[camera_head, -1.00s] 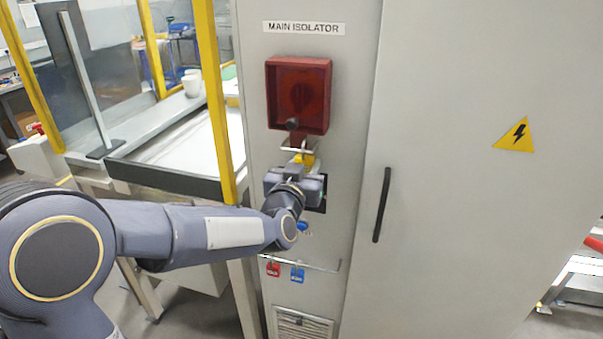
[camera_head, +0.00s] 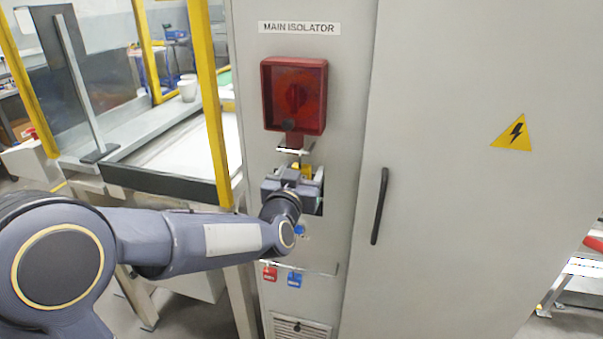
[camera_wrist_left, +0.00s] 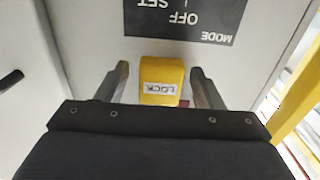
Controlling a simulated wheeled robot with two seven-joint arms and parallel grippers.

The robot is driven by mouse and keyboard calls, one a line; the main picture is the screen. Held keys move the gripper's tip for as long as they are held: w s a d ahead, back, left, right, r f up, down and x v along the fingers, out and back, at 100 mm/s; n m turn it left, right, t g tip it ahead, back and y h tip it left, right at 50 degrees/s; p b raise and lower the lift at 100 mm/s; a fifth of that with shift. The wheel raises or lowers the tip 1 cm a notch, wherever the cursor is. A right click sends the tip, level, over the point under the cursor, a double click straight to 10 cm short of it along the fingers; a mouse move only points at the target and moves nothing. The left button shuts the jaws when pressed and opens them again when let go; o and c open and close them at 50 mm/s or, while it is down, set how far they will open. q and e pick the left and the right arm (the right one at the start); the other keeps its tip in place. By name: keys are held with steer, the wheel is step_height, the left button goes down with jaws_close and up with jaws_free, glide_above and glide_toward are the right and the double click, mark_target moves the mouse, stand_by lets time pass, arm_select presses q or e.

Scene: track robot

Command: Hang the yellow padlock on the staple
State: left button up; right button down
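The yellow padlock (camera_head: 306,170) is at the cabinet front, just below the red isolator box (camera_head: 293,95). A small pale metal piece, seemingly the staple (camera_head: 294,151), shows under the box, above the padlock. I cannot tell whether the shackle passes through it. My left gripper (camera_head: 295,177) is at the padlock from below. In the left wrist view, the padlock body (camera_wrist_left: 161,82), labelled LOCK, sits between my two fingers (camera_wrist_left: 161,88), with a gap on each side. The fingers are open around it. The shackle is hidden in that view. My right gripper is out of view.
Red (camera_head: 270,274) and blue (camera_head: 294,279) tags hang from a rail lower on the cabinet. A dark MODE panel (camera_wrist_left: 185,20) lies behind the padlock. A black door handle (camera_head: 379,206) is to the right. A yellow post (camera_head: 209,100) stands to the left.

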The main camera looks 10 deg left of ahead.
arm_select(q)
steer(key=s+a+f+g+h, duration=0.1)
steer(key=s+f+g, duration=0.3)
steer(key=s, duration=0.8)
steer(key=s+a+f+n+g+h+p, duration=0.1)
steer(key=s+f+g, duration=0.3)
steer(key=s, duration=0.7)
steer(key=s+a+f+n+g+h, duration=0.1)
steer(key=s+a+f+g, duration=0.2)
steer(key=s, duration=0.9)
steer(key=shift+s+a+f+g, duration=0.35)
steer(key=shift+f+g, duration=0.15)
steer(key=shift+g, duration=0.2)
